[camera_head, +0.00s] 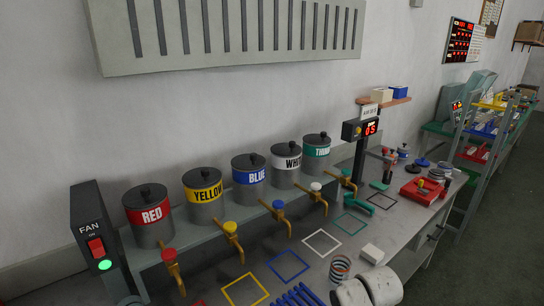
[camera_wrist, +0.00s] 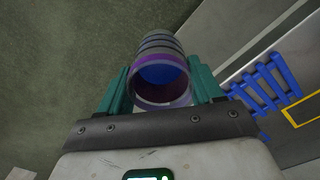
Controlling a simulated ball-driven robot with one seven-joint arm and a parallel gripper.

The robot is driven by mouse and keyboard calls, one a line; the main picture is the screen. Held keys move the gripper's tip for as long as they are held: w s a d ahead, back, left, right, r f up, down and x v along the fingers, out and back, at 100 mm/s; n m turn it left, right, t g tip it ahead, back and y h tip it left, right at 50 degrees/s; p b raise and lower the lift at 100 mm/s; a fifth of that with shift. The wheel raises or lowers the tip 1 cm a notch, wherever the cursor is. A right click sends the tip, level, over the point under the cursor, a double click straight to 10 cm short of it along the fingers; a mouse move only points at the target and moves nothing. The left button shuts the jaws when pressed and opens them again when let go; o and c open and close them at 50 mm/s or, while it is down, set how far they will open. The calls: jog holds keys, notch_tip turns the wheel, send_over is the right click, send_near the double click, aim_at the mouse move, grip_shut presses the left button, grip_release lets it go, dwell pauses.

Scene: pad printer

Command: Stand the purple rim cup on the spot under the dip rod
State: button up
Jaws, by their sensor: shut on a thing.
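In the wrist view, my gripper (camera_wrist: 160,88) is shut on the purple rim cup (camera_wrist: 162,57), with one teal finger on each side. The cup is grey-banded, with a purple rim and a blue patch inside; its open mouth faces the camera. In the head view, a banded cup (camera_head: 340,268) shows beside my white arm; I cannot tell whether it is the held one. My fingers do not show there. A post with a red display (camera_head: 371,127) stands at the bench's back right. A dark outlined square (camera_head: 381,200) lies near it. The dip rod is hard to make out.
Labelled paint pots stand in a row, including the red pot (camera_head: 150,214), with taps in front. A blue slatted rack (camera_head: 298,296) lies near the front; it also shows in the wrist view (camera_wrist: 268,84). A white block (camera_head: 372,254) and a red fixture (camera_head: 423,191) are farther right.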

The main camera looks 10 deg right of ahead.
jog(key=s+a+f+n, duration=0.1)
jog(key=s+a, duration=0.1)
jog(key=a, duration=0.4)
jog(key=s+a+f+n+b, duration=0.1)
jog(key=s+a+f+n, duration=0.1)
jog(key=a, duration=0.3)
jog(key=shift+s+a, duration=0.2)
jog(key=shift+a, duration=0.2)
